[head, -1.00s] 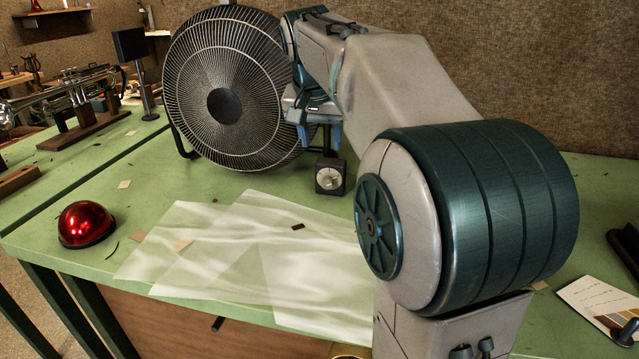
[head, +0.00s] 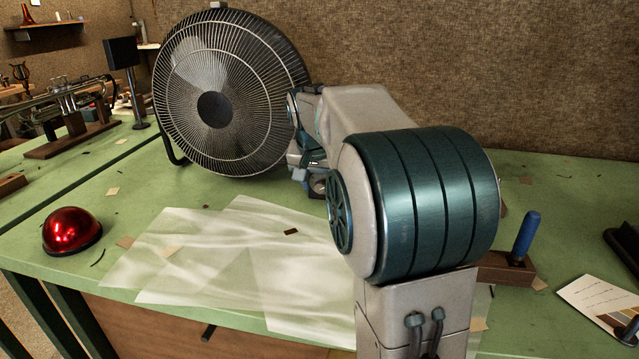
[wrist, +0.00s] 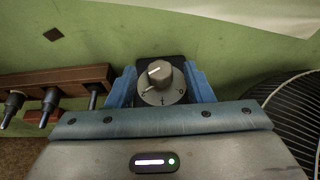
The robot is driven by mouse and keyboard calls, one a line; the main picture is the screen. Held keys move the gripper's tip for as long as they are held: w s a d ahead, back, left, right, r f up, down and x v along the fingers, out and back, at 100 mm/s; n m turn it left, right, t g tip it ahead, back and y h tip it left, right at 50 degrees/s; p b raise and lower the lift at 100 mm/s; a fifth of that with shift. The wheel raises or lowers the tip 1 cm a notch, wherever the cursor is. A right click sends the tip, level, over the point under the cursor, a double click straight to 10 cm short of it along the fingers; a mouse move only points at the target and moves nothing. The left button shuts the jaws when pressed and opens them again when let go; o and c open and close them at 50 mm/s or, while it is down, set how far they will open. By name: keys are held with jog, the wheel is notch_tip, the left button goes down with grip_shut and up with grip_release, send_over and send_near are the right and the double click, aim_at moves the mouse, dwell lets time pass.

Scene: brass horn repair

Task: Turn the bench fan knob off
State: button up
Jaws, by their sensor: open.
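The fan knob (wrist: 158,73) is a grey-brown dial with a white pointer line, on a pale marked plate on a small dark box (wrist: 178,64). In the head view my gripper (head: 301,172) is low beside the box (head: 318,184), which is mostly hidden by my arm. The round black fan (head: 214,110) stands behind and left; its grille also shows at right in the wrist view (wrist: 295,115).
Thin translucent sheets (head: 215,250) lie on the green bench in front. A red dome (head: 72,231) sits at left. A wooden block with a blue-handled tool (head: 526,236) and a printed card (head: 603,305) are at right. A wooden rack (wrist: 60,80) is near my gripper.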

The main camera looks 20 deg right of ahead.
jog(key=c, duration=1)
jog(key=shift+a+r+p, duration=0.1)
jog(key=shift+p, duration=0.2)
jog(key=shift+w+a+n+g+h+p, duration=0.15)
jog(key=shift+n+g+h+p, duration=0.15)
jog(key=shift+g+h+p, duration=0.45)
jog(key=h+p, duration=0.1)
jog(key=g+h+p, duration=0.2)
jog(key=h, duration=0.1)
jog(key=shift+w+a+n, duration=0.2)
jog(key=shift+a+n, duration=0.1)
jog(key=shift+n, duration=0.1)
jog(key=h, duration=0.1)
jog(key=g+h+p, duration=0.1)
jog(key=f+n+h, duration=0.1)
jog(key=shift+w+a+g+h, duration=0.15)
jog(key=shift+a+g+h, duration=0.1)
jog(key=shift+g+h, duration=0.1)
jog(key=shift+f+n+g+h+p, duration=0.15)
jog(key=shift+n+g+h+p, duration=0.15)
jog(key=shift+h, duration=0.45)
jog(key=shift+f+n+g+h+p, duration=0.2)
jog(key=shift+g+h+p, duration=0.1)
jog(key=shift+h, duration=0.45)
